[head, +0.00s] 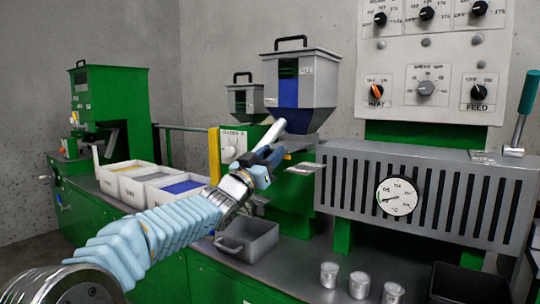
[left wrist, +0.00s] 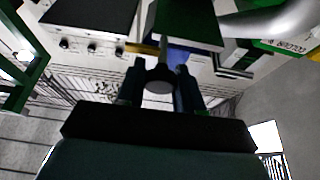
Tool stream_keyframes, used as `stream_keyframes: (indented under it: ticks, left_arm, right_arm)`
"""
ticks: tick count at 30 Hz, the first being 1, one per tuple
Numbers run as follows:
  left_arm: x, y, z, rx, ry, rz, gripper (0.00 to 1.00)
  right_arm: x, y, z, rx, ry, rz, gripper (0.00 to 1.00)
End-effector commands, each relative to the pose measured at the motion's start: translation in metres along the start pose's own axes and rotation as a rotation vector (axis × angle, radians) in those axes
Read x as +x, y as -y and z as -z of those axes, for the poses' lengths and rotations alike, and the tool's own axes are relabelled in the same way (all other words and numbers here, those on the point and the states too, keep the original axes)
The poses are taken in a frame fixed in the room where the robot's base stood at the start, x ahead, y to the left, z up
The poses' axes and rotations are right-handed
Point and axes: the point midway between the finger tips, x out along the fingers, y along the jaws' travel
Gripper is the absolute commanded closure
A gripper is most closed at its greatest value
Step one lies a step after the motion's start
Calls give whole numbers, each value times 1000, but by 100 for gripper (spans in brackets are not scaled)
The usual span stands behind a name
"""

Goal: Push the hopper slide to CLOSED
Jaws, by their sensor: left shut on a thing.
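The grey hopper (head: 300,75) with a blue window stands at the back centre, its funnel running down to the green machine. My left gripper (head: 270,160) is below the funnel, in front of the machine. In the left wrist view the fingers (left wrist: 160,88) are shut on a round grey knob (left wrist: 159,76) at the end of a thin rod (left wrist: 163,48), which appears to be the slide's handle. The gripper hides most of the slide in the head view, and I cannot read its position. My right gripper is not in view.
A pale tube (head: 272,132) slants up just behind the gripper. A metal plate (head: 304,168) juts out to its right. White bins (head: 122,182) stand left, a grey tray (head: 247,238) below, metal cups (head: 359,285) at the front. A slatted grey housing with a gauge (head: 396,196) stands right.

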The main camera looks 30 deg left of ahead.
Motion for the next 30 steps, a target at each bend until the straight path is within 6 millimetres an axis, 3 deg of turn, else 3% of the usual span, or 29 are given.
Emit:
stream_keyframes:
  ticks: [10, 17, 18, 21, 22, 30]
  left_arm:
    - [30, 0, -8, 2, -5, -1, 100]
    - [30, 0, -9, 1, -7, 0, 100]
    - [30, 0, -9, 1, -7, 0, 61]
    - [30, 0, -9, 1, -6, 0, 46]
    - [30, 0, -9, 1, -6, 0, 42]
    - [29, 0, -11, 1, -3, 0, 42]
  right_arm:
    - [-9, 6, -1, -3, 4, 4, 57]
    - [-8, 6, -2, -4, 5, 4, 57]
    - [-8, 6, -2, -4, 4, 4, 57]
    - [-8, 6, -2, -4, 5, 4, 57]
    - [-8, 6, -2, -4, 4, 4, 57]
    - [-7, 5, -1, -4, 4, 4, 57]
